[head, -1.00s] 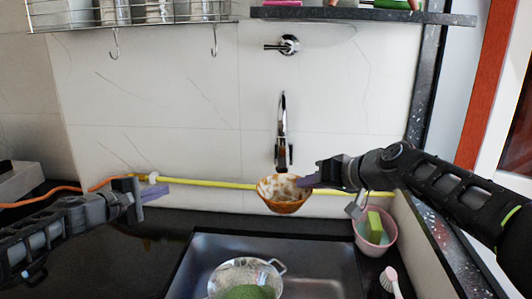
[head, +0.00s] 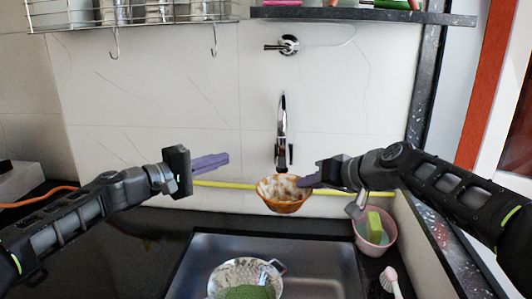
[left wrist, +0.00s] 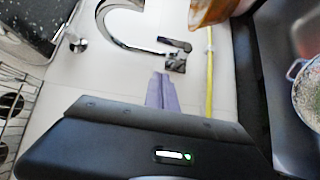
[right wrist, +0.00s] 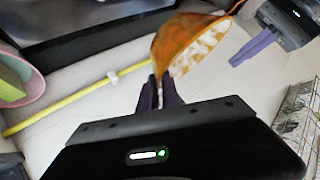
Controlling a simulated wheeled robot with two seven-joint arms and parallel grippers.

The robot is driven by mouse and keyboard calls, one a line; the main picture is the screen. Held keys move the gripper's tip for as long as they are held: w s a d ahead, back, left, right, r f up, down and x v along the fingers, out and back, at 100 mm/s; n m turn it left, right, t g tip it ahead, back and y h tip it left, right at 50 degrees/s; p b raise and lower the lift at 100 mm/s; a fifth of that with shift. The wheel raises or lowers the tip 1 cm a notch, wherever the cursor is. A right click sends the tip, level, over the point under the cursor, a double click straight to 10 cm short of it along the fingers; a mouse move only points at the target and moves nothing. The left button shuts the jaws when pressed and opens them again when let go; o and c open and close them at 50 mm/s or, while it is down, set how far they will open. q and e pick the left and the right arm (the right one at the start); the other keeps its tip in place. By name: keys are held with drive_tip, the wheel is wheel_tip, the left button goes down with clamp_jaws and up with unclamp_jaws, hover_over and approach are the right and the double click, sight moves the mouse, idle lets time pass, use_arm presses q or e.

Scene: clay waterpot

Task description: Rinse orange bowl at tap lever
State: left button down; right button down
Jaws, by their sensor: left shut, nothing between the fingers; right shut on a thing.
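The orange bowl (head: 284,194), with whitish patches inside, is held in the air below the tap spout (head: 282,132). My right gripper (head: 311,180) is shut on its right rim; the bowl also shows in the right wrist view (right wrist: 190,47). My left gripper (head: 226,160) is shut and empty, left of the spout and bowl and apart from both. No water stream is visible.
The sink (head: 325,258) lies below, with a colander (head: 225,276) of green contents in it. A pink tub (head: 378,240) with a sponge and a brush (head: 390,279) are at the right. A shelf (head: 360,14) and rack (head: 130,22) hang above. A yellow hose (head: 230,184) runs along the wall.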

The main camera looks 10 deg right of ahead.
sight(280, 148)
use_arm(q)
drive_tip(key=s+d+x, duration=0.1)
drive_tip(key=s+x, duration=0.1)
drive_tip(key=x, duration=1)
drive_tip(key=shift+d, duration=0.5)
drive_tip(key=shift+s+f, duration=0.1)
drive_tip(key=shift+s+d+r+m+g+y, duration=0.15)
drive_tip(key=shift+d+r+m+y, duration=0.1)
drive_tip(key=shift+d, duration=0.25)
drive_tip(key=shift+s+d+r+m+g+y, duration=0.1)
drive_tip(key=shift+d+r+m+g+y, duration=0.1)
drive_tip(key=shift+d, duration=0.25)
